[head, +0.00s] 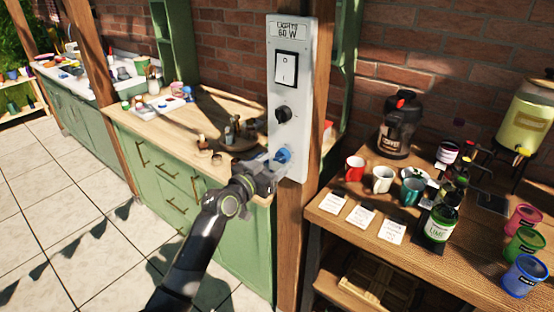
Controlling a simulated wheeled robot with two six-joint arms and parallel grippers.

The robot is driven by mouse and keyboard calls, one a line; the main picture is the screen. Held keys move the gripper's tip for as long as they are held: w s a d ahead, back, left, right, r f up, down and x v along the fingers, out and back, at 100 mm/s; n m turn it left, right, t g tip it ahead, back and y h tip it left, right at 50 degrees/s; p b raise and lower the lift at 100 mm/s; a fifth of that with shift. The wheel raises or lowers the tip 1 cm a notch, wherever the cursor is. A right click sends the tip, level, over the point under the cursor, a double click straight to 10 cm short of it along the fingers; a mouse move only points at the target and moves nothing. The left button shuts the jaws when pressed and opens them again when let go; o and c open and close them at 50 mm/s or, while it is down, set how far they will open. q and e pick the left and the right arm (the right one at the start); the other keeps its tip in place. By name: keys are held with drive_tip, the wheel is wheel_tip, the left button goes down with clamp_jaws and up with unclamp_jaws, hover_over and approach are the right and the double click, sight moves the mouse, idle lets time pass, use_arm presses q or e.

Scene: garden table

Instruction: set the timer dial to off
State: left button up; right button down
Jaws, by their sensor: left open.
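A white control panel (305,80) is fixed to a wooden post, with a label at its top that reads roughly "LIGHTS 60 W". Below the label is a white rocker switch (285,70) in a black frame. Under it is a black dial (283,115), and lower down a blue knob (284,155). Which of these two is the timer dial I cannot read, nor their settings. My left gripper (272,163) is open, its fingertips right at the blue knob; whether they touch it I cannot tell. My right gripper is out of view.
A green cabinet with a wooden counter (180,107) stands behind and left of the post, with small bottles and jars. On the right, a wooden table (400,260) holds mugs, a coffee maker (398,125), a drink dispenser (524,115) and a lime bottle (440,222).

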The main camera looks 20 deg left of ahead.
use_arm(q)
drive_tip(key=shift+w+d, duration=0.25)
drive_tip(key=shift+w, duration=0.45)
drive_tip(key=c, duration=1)
drive_tip(key=shift+n, duration=0.3)
drive_tip(key=n+p, duration=0.1)
drive_tip(key=n, duration=0.1)
drive_tip(key=shift+n, duration=0.3)
drive_tip(key=n+p, duration=0.1)
drive_tip(key=n, duration=0.2)
drive_tip(key=shift+r+n+p, duration=0.1)
drive_tip(key=shift+n+p, duration=0.2)
drive_tip(key=shift+p, duration=0.1)
drive_tip(key=n+p, duration=0.1)
drive_tip(key=n, duration=0.3)
drive_tip(key=shift+d+p, duration=0.1)
drive_tip(key=shift+p, duration=0.2)
drive_tip(key=shift+s+n+p, duration=0.1)
drive_tip(key=shift+n+p, duration=0.25)
drive_tip(key=shift+n, duration=0.55)
